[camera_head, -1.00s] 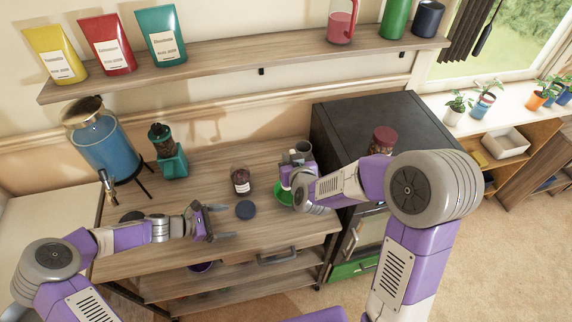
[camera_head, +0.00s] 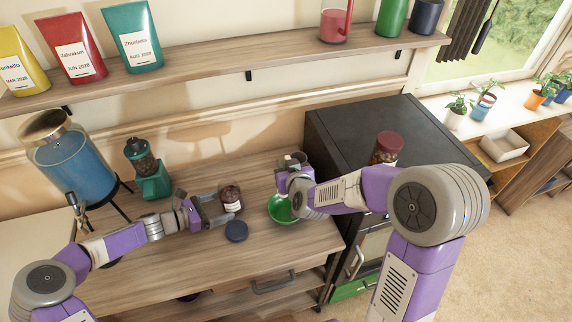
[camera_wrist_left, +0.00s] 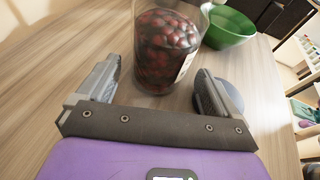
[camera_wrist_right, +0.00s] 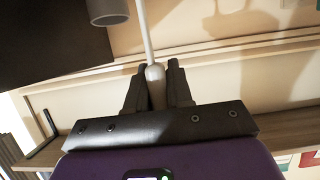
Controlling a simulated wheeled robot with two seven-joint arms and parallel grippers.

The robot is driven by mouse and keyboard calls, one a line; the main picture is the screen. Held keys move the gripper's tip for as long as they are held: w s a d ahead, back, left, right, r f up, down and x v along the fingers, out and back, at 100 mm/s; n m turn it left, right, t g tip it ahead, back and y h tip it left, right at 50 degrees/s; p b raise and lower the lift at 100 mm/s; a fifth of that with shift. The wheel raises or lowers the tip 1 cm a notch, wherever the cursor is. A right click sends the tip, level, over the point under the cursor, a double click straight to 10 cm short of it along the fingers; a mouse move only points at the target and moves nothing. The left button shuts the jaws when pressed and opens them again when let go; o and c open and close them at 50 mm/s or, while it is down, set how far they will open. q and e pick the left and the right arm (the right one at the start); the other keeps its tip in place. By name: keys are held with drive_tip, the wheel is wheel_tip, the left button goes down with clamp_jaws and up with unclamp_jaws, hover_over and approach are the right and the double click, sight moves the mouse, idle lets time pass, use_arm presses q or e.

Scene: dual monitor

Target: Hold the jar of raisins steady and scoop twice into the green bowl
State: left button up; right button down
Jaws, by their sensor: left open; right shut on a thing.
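The raisin jar (camera_head: 231,199), clear with dark red contents, stands open on the wooden table. In the left wrist view the jar (camera_wrist_left: 165,52) sits just ahead of and between the fingertips. My left gripper (camera_head: 212,207) is open around its near side; contact is not clear. The green bowl (camera_head: 283,209) stands to the jar's right, and behind it in the left wrist view (camera_wrist_left: 228,27). My right gripper (camera_wrist_right: 157,88) is shut on the handle of a scoop (camera_wrist_right: 146,35), whose grey cup (camera_wrist_right: 108,10) shows at the top. In the head view it is above the bowl.
A dark blue lid (camera_head: 236,231) lies in front of the jar. A teal grinder (camera_head: 148,168) and a blue drink dispenser (camera_head: 75,165) stand at the left.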

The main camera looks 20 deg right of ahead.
sight(222, 205)
use_arm(q)
drive_tip(key=shift+b+x, duration=0.35)
drive_tip(key=shift+x, duration=1.4)
